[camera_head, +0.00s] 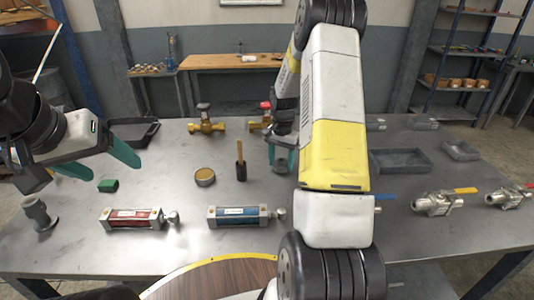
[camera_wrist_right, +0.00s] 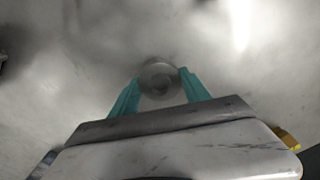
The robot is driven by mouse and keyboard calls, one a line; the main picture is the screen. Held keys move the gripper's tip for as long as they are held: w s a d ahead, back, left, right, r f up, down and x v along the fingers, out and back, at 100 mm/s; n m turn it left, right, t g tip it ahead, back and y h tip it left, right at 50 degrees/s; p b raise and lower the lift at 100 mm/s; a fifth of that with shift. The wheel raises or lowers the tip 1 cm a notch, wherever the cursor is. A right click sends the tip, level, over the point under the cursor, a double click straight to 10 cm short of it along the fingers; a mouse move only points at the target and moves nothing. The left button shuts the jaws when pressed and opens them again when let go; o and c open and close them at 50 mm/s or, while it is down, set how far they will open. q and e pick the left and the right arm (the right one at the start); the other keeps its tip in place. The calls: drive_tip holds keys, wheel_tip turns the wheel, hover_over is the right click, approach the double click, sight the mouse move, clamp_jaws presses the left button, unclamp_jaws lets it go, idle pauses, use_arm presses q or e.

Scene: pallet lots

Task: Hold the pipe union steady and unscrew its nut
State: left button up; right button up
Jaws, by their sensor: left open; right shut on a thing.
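My right gripper (camera_head: 281,164) is over the middle of the table, partly hidden behind my own arm. In the right wrist view its two teal fingers (camera_wrist_right: 160,92) are shut on a round grey metal piece (camera_wrist_right: 158,74), which appears to be the pipe union. I see it nearly end-on, and I cannot tell its nut from its body. My left gripper (camera_head: 113,171) is open and empty above the left part of the table, apart from the union.
A grey upright fitting (camera_head: 38,213) stands at the table's left. Steel valves (camera_head: 437,203) and grey trays (camera_head: 400,163) are at right.

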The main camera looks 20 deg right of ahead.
drive_tip(key=shift+f, duration=0.35)
drive_tip(key=shift+f, duration=0.15)
drive_tip(key=o, duration=1.5)
drive_tip(key=shift+o, duration=0.2)
wheel_tip(320, 180, up, 12)
drive_tip(key=r, duration=0.1)
wheel_tip(320, 180, up, 9)
drive_tip(key=n+t, duration=0.2)
hover_over(281, 161)
drive_tip(key=s+a, duration=0.5)
drive_tip(key=s+a+r+n+t, duration=0.1)
drive_tip(key=s+a+r+n, duration=0.1)
drive_tip(key=s, duration=0.5)
drive_tip(key=s+a+r+n+t+y, duration=0.1)
drive_tip(key=s+a+r+n, duration=0.2)
drive_tip(key=s, duration=0.4)
drive_tip(key=s+a+r+n+t+y, duration=0.1)
drive_tip(key=s+a+r+n+t, duration=0.1)
drive_tip(key=s+a, duration=0.2)
drive_tip(key=s, duration=0.3)
drive_tip(key=shift+s+a+r+n, duration=0.15)
drive_tip(key=shift+s+a+n, duration=0.05)
drive_tip(key=shift+s+n, duration=0.1)
